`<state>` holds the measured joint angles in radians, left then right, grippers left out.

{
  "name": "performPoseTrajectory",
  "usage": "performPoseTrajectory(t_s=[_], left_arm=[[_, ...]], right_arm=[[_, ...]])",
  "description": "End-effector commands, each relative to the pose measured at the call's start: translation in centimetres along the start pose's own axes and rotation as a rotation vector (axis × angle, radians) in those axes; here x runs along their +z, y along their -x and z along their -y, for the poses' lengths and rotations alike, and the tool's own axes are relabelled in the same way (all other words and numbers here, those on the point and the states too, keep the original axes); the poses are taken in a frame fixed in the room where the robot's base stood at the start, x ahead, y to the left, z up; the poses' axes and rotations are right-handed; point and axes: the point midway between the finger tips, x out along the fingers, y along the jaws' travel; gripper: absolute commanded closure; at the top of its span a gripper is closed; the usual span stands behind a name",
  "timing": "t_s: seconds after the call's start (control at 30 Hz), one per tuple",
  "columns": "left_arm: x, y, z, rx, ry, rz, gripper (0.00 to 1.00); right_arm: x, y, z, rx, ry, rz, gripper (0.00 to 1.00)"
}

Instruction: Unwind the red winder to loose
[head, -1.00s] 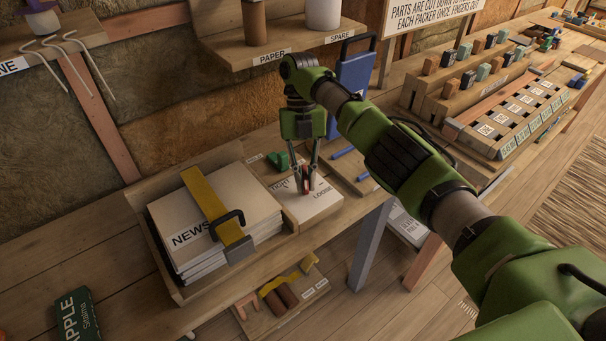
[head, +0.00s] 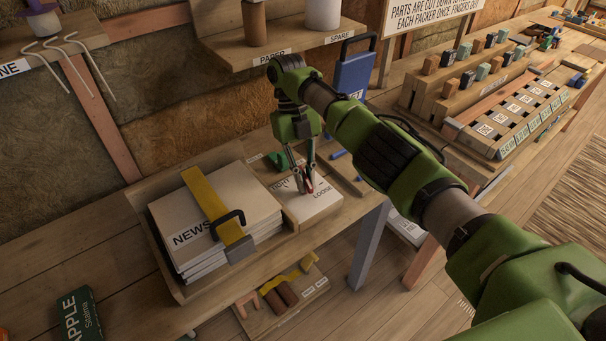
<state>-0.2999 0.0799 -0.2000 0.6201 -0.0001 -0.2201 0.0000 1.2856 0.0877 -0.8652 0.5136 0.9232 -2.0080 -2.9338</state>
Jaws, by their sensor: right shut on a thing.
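The red winder (head: 309,186) stands on a pale board (head: 318,208) lettered "LOOSE" and, partly hidden, what looks like "TIGHT". My right gripper (head: 304,185) comes down over it from above, shut on the winder, and its fingers hide much of it. A green piece (head: 278,161) sits just behind the board. A yellow strap (head: 212,208) with a dark metal handle runs across the stack of newspapers (head: 185,235), to the left of the board. My left gripper is not in view.
A wooden tray (head: 176,292) holds the newspapers. A shelf (head: 235,50) with rolls hangs behind, and a blue board (head: 354,75) stands behind my right arm. Blue rods lie right of the board. The left tabletop (head: 60,240) is mostly clear.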

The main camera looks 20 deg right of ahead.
Motion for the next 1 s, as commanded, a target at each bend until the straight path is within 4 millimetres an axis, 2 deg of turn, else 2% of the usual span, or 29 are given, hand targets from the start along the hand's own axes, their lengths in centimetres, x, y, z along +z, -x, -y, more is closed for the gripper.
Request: performPoseTrajectory(t_s=[0.2, 0.3, 0.5, 1.0], left_arm=[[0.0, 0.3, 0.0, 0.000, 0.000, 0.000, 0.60], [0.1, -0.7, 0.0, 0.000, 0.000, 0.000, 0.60], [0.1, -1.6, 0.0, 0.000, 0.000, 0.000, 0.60], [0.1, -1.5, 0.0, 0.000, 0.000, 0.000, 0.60]], right_arm=[[-0.1, -0.1, -0.1, -0.026, 0.060, -0.006, 1.00], [0.1, -0.4, 0.1, -0.037, 0.083, 0.000, 1.00], [0.1, -0.3, 0.0, -0.050, 0.119, -0.001, 1.00], [-0.1, -0.1, -0.2, -0.052, 0.130, -0.004, 1.00]])
